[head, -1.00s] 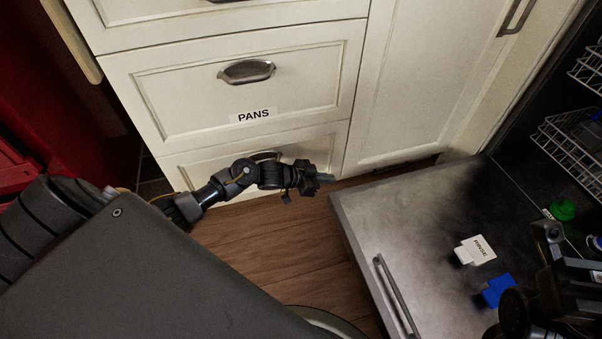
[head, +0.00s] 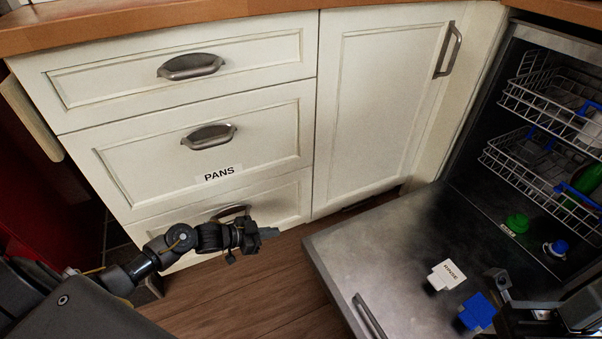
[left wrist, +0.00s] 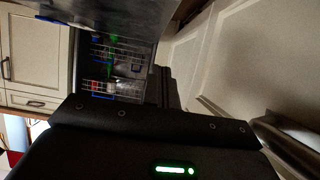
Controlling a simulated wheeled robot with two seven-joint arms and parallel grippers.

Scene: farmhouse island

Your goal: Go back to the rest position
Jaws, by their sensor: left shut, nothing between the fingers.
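My left gripper (head: 266,233) is shut and empty. It hangs in front of the bottom drawer (head: 285,205) of the cream cabinet, near that drawer's cup handle (head: 232,211); I cannot tell whether it touches it. The left wrist view shows the dark housing of my own arm, with a cabinet face and a bar handle close on the right. Part of my right arm (head: 575,312) shows at the bottom right corner, over the open dishwasher door (head: 400,265). I cannot make out its fingers clearly.
The "PANS" drawer (head: 130,170) and the drawer above it (head: 110,80) look closed. The lowered dishwasher door holds a white "RINSE" piece (head: 447,275), a blue piece (head: 477,312), a green knob-like item (head: 517,223) and a blue-and-white one (head: 557,248). Dishwasher racks (head: 540,100) stand behind. Wooden floor (head: 270,290) is clear.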

